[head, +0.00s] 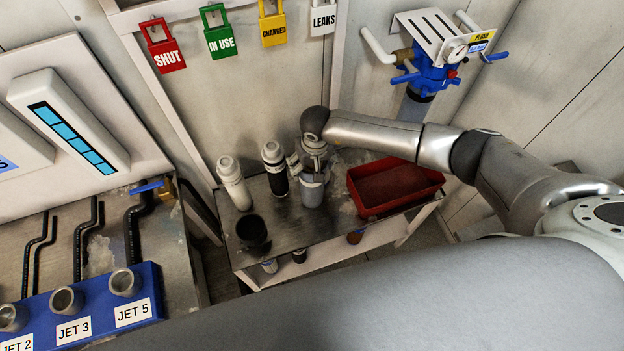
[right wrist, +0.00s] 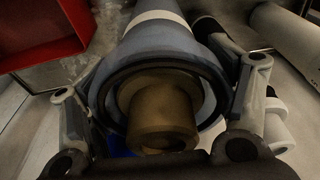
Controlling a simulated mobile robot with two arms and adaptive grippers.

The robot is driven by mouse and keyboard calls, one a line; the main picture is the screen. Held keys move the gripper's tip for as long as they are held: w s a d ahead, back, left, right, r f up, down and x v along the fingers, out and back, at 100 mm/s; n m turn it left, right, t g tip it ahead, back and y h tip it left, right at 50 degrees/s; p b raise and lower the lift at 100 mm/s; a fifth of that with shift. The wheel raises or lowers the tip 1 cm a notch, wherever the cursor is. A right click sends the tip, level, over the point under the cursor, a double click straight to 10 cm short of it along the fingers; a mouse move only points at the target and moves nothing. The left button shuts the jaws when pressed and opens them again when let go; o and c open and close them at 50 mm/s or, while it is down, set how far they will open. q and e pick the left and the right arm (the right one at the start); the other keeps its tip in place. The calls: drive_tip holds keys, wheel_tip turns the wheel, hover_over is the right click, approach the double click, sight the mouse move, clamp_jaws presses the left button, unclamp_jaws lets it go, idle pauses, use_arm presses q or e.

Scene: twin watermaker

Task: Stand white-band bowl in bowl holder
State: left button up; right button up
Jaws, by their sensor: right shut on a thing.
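The grey-blue bowl (head: 312,193) is upright at the small metal table, in the middle of the head view. In the right wrist view the bowl (right wrist: 165,45) shows a white band, a dark ring at its mouth and a brass-coloured part inside. My right gripper (head: 313,160) is shut on its upper end from above; its fingers sit on both sides of the rim in the right wrist view (right wrist: 160,105). Whether its foot touches the table I cannot tell. A dark open cup (head: 252,231) stands at the table's front left; I cannot tell whether it is the bowl holder. My left gripper is not in view.
A white bottle (head: 233,184) and a black bottle (head: 275,170) stand close left of the bowl. A red tray (head: 391,187) lies close on its right. Small items sit on the lower shelf. A blue rack with jet labels (head: 90,300) is at lower left.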

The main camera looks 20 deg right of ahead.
drive_tip(key=c, duration=0.5)
drive_tip(key=shift+w, duration=0.1)
drive_tip(key=shift+c, duration=1.1)
drive_tip(key=shift+r, duration=0.2)
